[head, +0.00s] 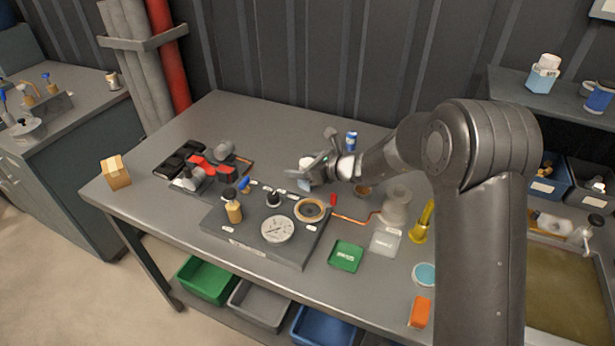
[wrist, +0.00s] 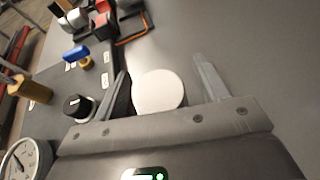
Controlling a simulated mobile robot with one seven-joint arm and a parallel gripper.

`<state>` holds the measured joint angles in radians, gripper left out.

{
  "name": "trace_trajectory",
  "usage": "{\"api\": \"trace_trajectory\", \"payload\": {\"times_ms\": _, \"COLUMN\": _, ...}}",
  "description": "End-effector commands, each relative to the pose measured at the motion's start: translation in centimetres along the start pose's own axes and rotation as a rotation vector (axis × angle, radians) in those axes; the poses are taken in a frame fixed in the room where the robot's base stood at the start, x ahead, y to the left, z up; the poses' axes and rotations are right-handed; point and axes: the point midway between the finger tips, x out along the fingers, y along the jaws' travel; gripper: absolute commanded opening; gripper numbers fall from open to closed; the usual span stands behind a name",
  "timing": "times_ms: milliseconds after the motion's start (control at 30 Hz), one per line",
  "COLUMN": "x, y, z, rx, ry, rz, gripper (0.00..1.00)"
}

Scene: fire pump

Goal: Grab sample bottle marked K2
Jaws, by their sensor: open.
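A sample bottle with a white cap (wrist: 158,92) stands on the workbench; in the head view its white top and pale blue body (head: 304,184) show beside my fingers. No K2 mark is readable. My gripper (head: 314,172) is low over the bench, behind the gauge plate. In the wrist view my gripper (wrist: 163,66) is open, with one finger on each side of the white cap. The cap sits nearer the left finger, with a wider gap to the right finger. Whether the left finger touches it, I cannot tell. The bottle's lower part is hidden.
A dark plate (head: 240,247) with a gauge (head: 277,229), a black knob (head: 273,197) and a brass valve (head: 233,208) lies in front. A blue can (head: 350,141) stands behind my gripper. A similar white-capped bottle (head: 544,72) stands on the right shelf. Bench space at back left is clear.

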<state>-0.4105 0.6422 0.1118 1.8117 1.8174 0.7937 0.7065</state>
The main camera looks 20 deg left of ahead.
Motion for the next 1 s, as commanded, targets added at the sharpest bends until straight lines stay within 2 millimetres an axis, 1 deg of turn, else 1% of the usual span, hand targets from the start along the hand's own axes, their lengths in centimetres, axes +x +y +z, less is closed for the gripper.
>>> {"api": "trace_trajectory", "payload": {"times_ms": 33, "x": -0.01, "y": 0.0, "z": 0.0, "rx": 0.0, "ry": 0.0, "rz": 0.0, "gripper": 0.66}}
{"api": "trace_trajectory", "payload": {"times_ms": 67, "x": -0.02, "y": 0.0, "z": 0.0, "rx": 0.0, "ry": 0.0, "rz": 0.0, "gripper": 0.64}}
{"api": "trace_trajectory", "payload": {"times_ms": 600, "x": -0.03, "y": 0.01, "z": 0.0, "rx": 0.0, "ry": 0.0, "rz": 0.0, "gripper": 0.2}}
{"api": "trace_trajectory", "payload": {"times_ms": 667, "x": -0.03, "y": 0.01, "z": 0.0, "rx": 0.0, "ry": 0.0, "rz": 0.0, "gripper": 0.16}}
{"api": "trace_trajectory", "payload": {"times_ms": 867, "x": -0.04, "y": 0.0, "z": 0.05, "rx": 0.0, "ry": -0.001, "rz": 0.0, "gripper": 0.15}}
{"api": "trace_trajectory", "payload": {"times_ms": 1000, "x": -0.22, "y": -0.02, "z": 0.48, "rx": -0.001, "ry": -0.002, "rz": 0.0, "gripper": 0.15}}
